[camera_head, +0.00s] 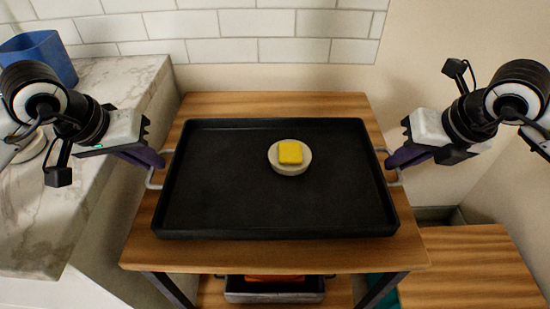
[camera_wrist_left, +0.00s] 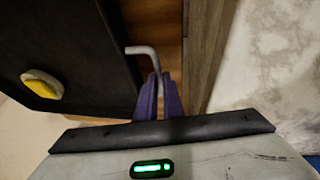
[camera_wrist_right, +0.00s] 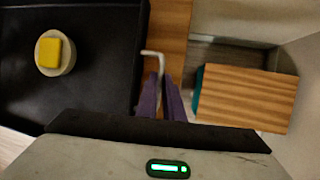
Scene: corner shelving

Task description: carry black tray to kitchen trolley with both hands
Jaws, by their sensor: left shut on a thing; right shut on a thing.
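The black tray (camera_head: 230,205) is level at the wooden top of the kitchen trolley (camera_head: 280,256); I cannot tell whether it touches the top. A small pale round dish with a yellow block (camera_head: 290,152) sits on the tray, right of its middle. My left gripper (camera_head: 158,163) is shut on the tray's left handle (camera_head: 152,180); the purple fingers close around the grey bar in the left wrist view (camera_wrist_left: 158,95). My right gripper (camera_head: 390,162) is shut on the right handle (camera_head: 398,180), which also shows in the right wrist view (camera_wrist_right: 155,60).
A marble counter (camera_head: 130,85) with a blue container (camera_head: 42,55) stands at the left. A tiled wall is behind the trolley. A lower wooden surface (camera_head: 475,265) is at the right. A dark tray with something orange (camera_head: 273,288) is on the trolley's lower shelf.

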